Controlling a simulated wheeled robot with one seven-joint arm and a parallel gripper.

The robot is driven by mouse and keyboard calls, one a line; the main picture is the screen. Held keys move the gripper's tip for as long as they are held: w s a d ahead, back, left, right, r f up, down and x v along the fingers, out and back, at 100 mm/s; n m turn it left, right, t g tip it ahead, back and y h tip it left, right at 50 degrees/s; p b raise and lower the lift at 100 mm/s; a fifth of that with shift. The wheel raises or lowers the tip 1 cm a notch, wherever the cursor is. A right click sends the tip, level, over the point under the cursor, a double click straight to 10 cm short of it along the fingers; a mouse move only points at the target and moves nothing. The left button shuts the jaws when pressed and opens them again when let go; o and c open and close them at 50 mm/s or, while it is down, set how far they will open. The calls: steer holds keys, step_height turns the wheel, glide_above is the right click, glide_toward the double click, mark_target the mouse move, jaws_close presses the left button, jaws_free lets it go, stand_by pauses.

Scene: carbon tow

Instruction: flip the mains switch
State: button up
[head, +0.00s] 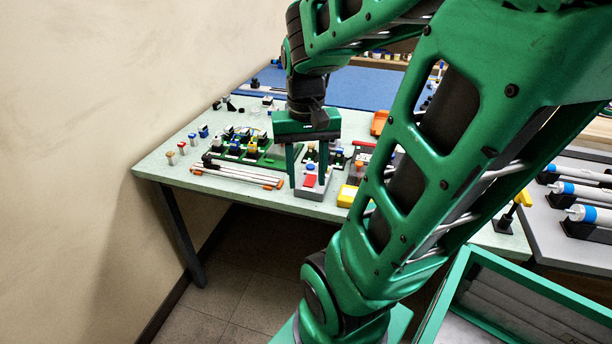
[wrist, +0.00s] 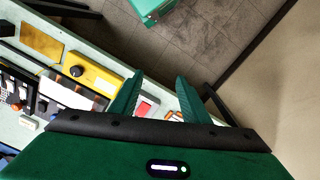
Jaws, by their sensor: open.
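A small grey box (head: 314,191) with a red switch (head: 310,181) on its top stands near the front edge of the pale green table. A blue knob (head: 310,167) is beside the red part. The red switch also shows in the wrist view (wrist: 146,106), between my fingers. My gripper (head: 307,177) is open and points down over the box, one finger on each side of the red switch. It is empty in the wrist view (wrist: 160,80). I cannot tell whether the fingertips touch the box. The position of the switch is too small to tell.
A yellow box with a black knob (wrist: 78,71) stands close beside the switch box. White and orange rods (head: 240,175) lie at the left along the table (head: 165,160). Several small parts stand behind. The floor (head: 250,270) in front is clear.

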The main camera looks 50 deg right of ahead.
mark_target(309, 183)
steer(key=w+d+f+m, duration=0.1)
steer(key=w+d+m, duration=0.4)
steer(key=w+d, duration=0.55)
steer(key=f, duration=0.3)
steer(key=s+d+f, duration=0.1)
steer(key=f, duration=0.6)
steer(key=shift+s+d+f, duration=0.25)
steer(key=shift+s+f, duration=0.1)
